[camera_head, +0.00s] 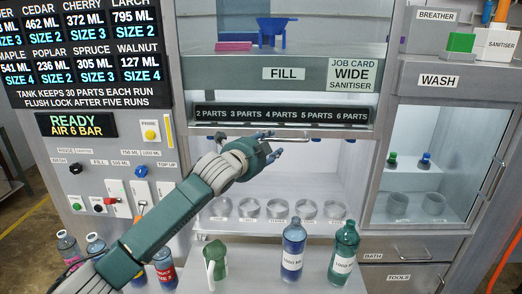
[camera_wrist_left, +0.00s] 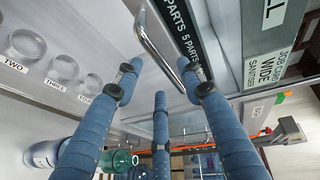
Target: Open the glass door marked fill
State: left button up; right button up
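The fill bay (camera_head: 284,180) is in the middle of the head view, under the FILL sign (camera_head: 284,73). Its horizontal metal handle (camera_head: 308,139) sits just below the parts strip; it also crosses the left wrist view (camera_wrist_left: 158,48). I cannot tell whether the clear glass covers the bay. My left gripper (camera_head: 271,146) is at the handle's left part. In the left wrist view its blue fingers (camera_wrist_left: 162,72) are spread apart, with the bar beyond and between the tips; contact is unclear. Nothing is held. My right gripper is not in view.
A green jug (camera_head: 215,263), a blue bottle (camera_head: 293,251) and a green bottle (camera_head: 343,253) stand below the bay. Several ring holders (camera_head: 277,208) are inside it. A button panel (camera_head: 100,185) is at left. The wash bay (camera_head: 425,165) is at right.

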pick_arm(q)
jog(key=v, duration=0.6)
